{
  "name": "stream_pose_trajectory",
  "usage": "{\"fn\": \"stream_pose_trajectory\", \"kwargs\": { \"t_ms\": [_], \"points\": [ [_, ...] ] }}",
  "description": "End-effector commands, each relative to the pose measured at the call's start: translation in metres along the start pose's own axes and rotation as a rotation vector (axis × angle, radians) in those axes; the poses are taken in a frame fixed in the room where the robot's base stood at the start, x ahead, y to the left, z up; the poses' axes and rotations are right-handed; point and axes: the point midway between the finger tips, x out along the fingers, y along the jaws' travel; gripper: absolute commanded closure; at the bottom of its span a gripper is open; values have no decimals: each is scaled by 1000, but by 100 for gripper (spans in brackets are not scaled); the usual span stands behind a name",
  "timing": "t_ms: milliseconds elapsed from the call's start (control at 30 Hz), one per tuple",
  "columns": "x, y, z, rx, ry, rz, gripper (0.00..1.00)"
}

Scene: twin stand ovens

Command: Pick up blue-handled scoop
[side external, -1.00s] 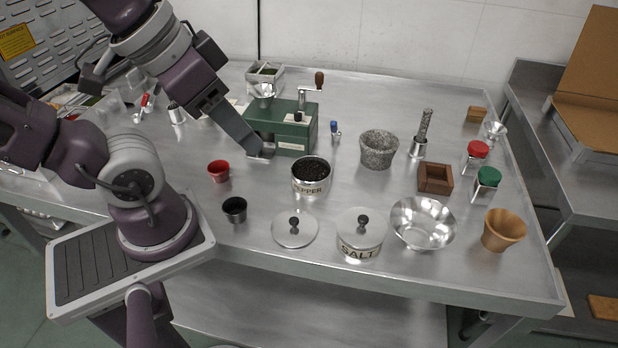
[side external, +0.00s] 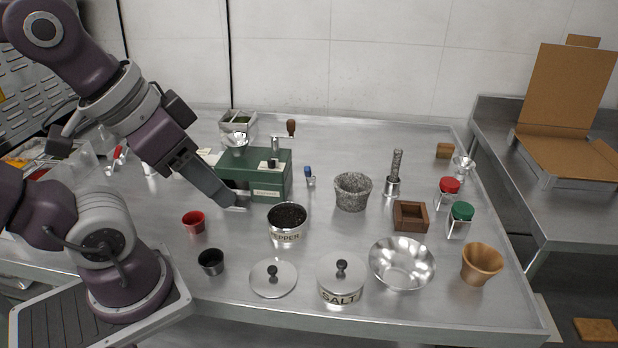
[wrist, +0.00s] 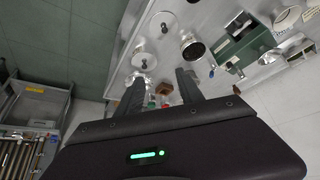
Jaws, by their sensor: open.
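The blue-handled scoop (side external: 308,175) is a small metal scoop standing with its blue end up. In the side external view it is on the steel table, between the green grinder box (side external: 270,180) and the grey stone mortar (side external: 352,190). My gripper (side external: 236,207) is in front of the green box, left of the scoop and apart from it. In the wrist view my gripper (wrist: 160,88) has its two fingers spread, with nothing held between them.
The pepper pot (side external: 287,222) stands just right of my gripper, and a red cup (side external: 194,222) left of it. A black cup (side external: 211,262), a lid (side external: 273,278), the salt pot (side external: 341,280) and a steel bowl (side external: 402,264) line the front. Bare table lies behind the scoop.

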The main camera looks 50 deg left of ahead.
Motion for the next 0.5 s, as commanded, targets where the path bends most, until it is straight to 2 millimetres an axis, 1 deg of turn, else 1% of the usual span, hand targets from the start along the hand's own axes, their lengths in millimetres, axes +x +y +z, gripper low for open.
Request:
{"fn": "stream_pose_trajectory", "kwargs": {
  "t_ms": [133,200,400,467,500],
  "points": [
    [0,0,0,0,0,0,56],
    [0,0,0,0,0,0,59],
    [0,0,0,-1,0,0,59],
    [2,-1,-7,-18,-6,1,59],
    [5,-3,-18,-46,-14,2,59]
  ]
}}
